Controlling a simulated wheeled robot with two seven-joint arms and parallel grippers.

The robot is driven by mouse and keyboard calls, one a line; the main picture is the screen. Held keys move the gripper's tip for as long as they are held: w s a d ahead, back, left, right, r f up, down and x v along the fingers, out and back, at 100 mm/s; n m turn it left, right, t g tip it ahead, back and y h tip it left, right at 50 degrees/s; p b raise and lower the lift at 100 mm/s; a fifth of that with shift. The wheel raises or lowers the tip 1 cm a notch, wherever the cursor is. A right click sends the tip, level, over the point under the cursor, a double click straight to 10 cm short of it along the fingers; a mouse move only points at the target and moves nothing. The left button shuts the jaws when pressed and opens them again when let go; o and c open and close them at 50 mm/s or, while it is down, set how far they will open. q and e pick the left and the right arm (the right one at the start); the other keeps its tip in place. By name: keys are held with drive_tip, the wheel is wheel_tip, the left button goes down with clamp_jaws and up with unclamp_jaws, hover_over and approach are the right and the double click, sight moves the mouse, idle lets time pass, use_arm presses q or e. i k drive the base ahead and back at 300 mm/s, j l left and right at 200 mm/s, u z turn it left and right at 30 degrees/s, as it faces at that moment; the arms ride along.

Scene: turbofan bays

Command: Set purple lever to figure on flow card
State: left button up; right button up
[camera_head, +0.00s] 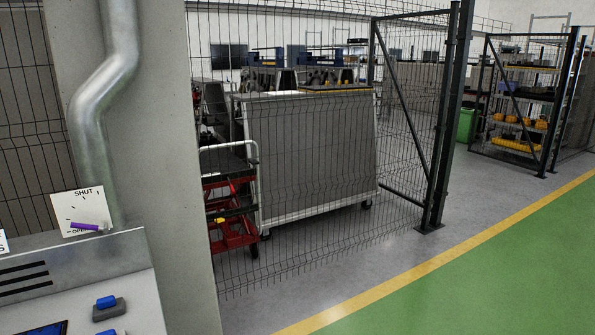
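The purple lever (88,226) is at the lower left, in front of a white dial plate (75,206). The plate has "SHUT" printed at its top, a partly covered word that looks like "OPEN" at its bottom, and small tick marks between. The lever lies nearly level across the lower part of the plate, close to the lower word. Another white card (3,243) is cut off by the left edge; only a few letters show, and I cannot tell whether it is the flow card. Neither of my grippers is in view.
A grey console (75,262) with slots and blue buttons (106,302) stands below the plate. A metal pipe (93,115) runs down beside a concrete pillar (165,170). Mesh fencing (300,150) encloses a grey wheeled cabinet and red trolley. Green floor (490,285) at right is clear.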

sight(85, 226)
drive_tip(key=u, duration=1.5)
drive_tip(key=i+j, duration=0.5)
